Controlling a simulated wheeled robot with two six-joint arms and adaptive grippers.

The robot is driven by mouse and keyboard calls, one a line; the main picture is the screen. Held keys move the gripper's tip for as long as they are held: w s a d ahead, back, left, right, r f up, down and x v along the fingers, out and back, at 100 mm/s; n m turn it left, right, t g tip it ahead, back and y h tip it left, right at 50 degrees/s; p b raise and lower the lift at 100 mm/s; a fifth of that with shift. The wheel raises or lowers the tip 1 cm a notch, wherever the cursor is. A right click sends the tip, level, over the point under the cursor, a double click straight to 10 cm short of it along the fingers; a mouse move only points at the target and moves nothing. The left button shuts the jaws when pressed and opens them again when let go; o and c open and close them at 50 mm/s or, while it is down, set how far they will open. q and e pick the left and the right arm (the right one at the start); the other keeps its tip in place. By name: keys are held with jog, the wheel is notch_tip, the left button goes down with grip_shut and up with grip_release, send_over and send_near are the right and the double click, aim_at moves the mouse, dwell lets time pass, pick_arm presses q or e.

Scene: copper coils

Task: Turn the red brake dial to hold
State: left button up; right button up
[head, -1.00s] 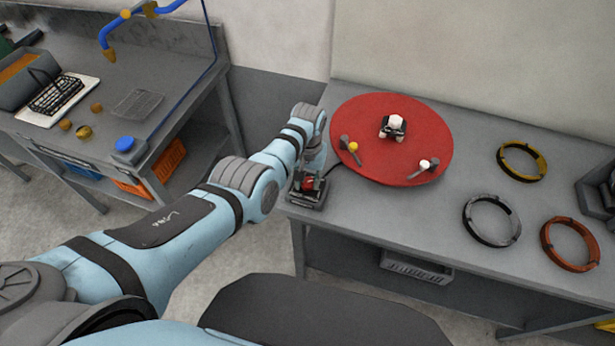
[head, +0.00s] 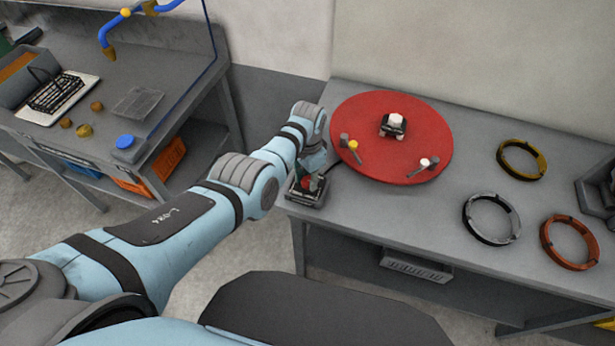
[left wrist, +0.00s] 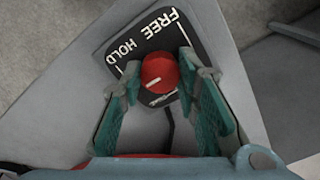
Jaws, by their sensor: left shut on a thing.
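The red brake dial (left wrist: 159,73) sits on a dark label plate (left wrist: 140,45) printed FREE and HOLD in white. A short white line shows on the dial, but I cannot tell which word it points to. My left gripper (left wrist: 164,82) has its teal-padded fingers on both sides of the dial and is shut on it. In the head view the dial's dark base box (head: 306,200) stands at the near left corner of the grey table, with my left gripper (head: 307,181) over it, largely hiding the dial. My right gripper is not in view.
A red round turntable (head: 378,165) with small fittings lies right of the box. Yellow (head: 544,168), grey (head: 466,218) and copper (head: 546,245) rings lie farther right. A second bench (head: 185,90) stands at left, across a floor gap.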

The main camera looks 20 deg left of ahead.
aim_at(308, 180)
pick_arm(q)
jog(key=shift+w+r, duration=0.1)
dwell(0.3)
jog(key=o, duration=1.2)
jog(key=shift+c, duration=0.2)
notch_tip(308, 180, up, 12)
